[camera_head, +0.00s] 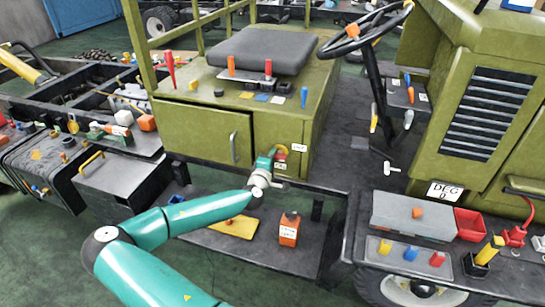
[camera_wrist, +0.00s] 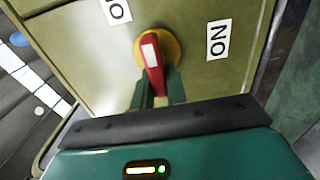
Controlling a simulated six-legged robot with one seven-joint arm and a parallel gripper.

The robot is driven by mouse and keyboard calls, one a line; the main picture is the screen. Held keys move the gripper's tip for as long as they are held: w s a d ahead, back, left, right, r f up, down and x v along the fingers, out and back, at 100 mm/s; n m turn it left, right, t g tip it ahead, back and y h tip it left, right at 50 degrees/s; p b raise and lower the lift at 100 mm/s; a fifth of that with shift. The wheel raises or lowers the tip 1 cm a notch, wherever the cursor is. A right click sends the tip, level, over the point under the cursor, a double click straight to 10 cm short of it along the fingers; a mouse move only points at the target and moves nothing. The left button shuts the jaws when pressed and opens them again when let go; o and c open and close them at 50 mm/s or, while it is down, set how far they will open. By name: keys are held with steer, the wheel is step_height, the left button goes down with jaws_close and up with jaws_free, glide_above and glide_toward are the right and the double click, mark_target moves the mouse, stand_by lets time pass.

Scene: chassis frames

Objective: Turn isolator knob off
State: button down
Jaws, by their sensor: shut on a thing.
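The isolator knob is a red handle (camera_wrist: 152,62) with a white stripe on a round yellow base (camera_wrist: 172,47), on the olive-green box panel. A white ON label (camera_wrist: 218,39) is to its right and a partly cut-off label (camera_wrist: 116,10) is at its upper left. The handle's striped end points up, slightly left, in the wrist view. My gripper (camera_wrist: 157,88) is shut on the red handle, one green finger on each side. In the head view, my gripper (camera_head: 268,165) is at the box's lower right front, largely covering the knob (camera_head: 281,150).
The box carries a black seat (camera_head: 262,50) and several small levers. Below my gripper, a low shelf holds a yellow plate (camera_head: 234,227) and an orange container (camera_head: 289,230). A steering wheel (camera_head: 352,32) stands at the right. A grey toolbox (camera_head: 413,214) is at lower right.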

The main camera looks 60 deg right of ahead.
steer(key=shift+s+f, duration=0.1)
steer(key=c, duration=1.4)
jaws_free()
steer(key=s+a, duration=0.2)
steer(key=a, duration=1.1)
steer(key=shift+a, duration=0.35)
